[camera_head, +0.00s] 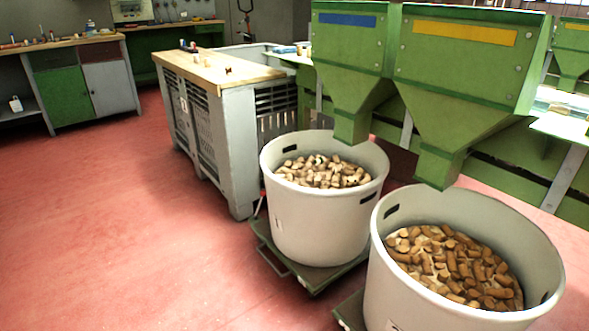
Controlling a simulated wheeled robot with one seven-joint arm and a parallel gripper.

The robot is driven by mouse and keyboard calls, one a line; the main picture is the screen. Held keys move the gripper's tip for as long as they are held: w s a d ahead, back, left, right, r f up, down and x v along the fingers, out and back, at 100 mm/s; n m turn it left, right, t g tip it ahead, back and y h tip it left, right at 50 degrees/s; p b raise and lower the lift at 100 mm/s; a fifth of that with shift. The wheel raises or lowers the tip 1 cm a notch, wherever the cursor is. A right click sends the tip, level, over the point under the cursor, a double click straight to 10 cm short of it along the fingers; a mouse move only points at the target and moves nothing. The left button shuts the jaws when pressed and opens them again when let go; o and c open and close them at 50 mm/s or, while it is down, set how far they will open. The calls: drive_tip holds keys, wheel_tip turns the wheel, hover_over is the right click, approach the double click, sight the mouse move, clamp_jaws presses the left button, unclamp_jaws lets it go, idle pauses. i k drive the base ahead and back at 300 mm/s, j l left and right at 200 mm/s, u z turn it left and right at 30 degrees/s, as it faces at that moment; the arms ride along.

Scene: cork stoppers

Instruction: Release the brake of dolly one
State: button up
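Two low green dollies stand under the hoppers, each carrying a large white bin. The left dolly (318,279) shows its front edge and a bar-like handle at its left front. A small red part (259,207) shows at its back left, beside the bin; I cannot tell whether it is the brake or how it is set. The right dolly (350,312) shows only a corner, the rest hidden by its bin and the picture edge. No number is readable on either dolly, so I cannot tell which is dolly one. My gripper is not in view.
The left bin (318,222) and right bin (420,285) hold cork stoppers. Green hoppers with a blue label (347,20) and yellow label (465,33) hang above. A grey crate (235,140) with a wooden top stands behind. Red floor (130,230) is clear at left.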

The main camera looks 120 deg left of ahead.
sight(263, 193)
drive_tip(key=u, duration=3.85)
